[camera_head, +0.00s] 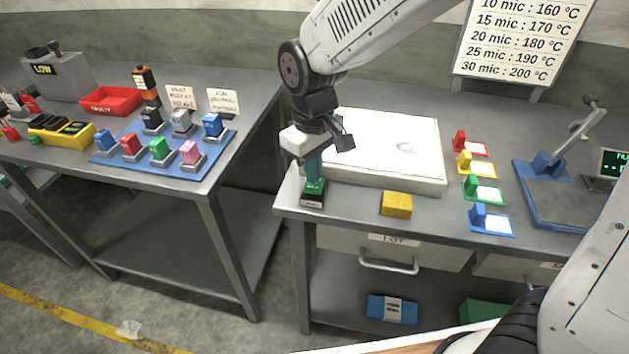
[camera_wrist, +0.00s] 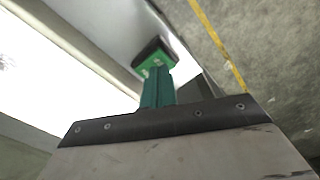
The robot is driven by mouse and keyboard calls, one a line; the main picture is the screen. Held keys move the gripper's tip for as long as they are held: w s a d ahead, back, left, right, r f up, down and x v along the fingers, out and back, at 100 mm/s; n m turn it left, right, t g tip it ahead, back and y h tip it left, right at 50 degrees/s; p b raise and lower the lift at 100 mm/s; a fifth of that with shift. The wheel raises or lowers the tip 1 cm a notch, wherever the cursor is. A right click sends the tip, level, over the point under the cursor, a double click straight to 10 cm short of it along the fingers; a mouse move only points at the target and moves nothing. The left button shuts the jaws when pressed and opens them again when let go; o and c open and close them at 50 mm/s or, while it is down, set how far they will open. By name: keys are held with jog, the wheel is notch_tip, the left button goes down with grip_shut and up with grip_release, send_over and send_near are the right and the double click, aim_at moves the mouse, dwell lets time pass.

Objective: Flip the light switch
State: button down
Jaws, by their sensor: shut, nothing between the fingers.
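A small green switch (camera_head: 314,187) on a dark base with a label sits at the front left corner of the right-hand table, beside the white light panel (camera_head: 420,170). My gripper (camera_head: 314,174) points down over the switch. Its teal fingers are shut with nothing between them. The fingertips are at the switch's top, and I cannot tell whether they touch it. In the wrist view the green switch (camera_wrist: 152,62) shows just beyond the fingertips (camera_wrist: 158,78), which partly hide it. The panel's surface is bright white.
A yellow block (camera_head: 397,205) lies right of the switch at the table's front. Several coloured stamps stand on cards at right, near a blue press (camera_head: 548,168). A blue mat (camera_head: 130,170) with several coloured blocks lies on the left-hand table. A gap separates the tables.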

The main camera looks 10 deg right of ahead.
aim_at(314, 187)
jog(key=shift+f, duration=0.95)
dwell(0.4)
jog(key=shift+r, duration=3.5)
jog(key=s+d+r+m, duration=0.3)
jog(key=s+d+m, duration=0.1)
jog(key=s+d, duration=0.5)
jog(key=s+d+r+m+t, duration=0.1)
jog(key=s+d+r+m, duration=0.2)
jog(key=s+d, duration=0.7)
jog(key=shift+s+d+m, duration=0.25)
jog(key=shift+d+m, duration=0.25)
jog(key=shift+d, duration=0.35)
jog(key=shift+a, duration=0.1)
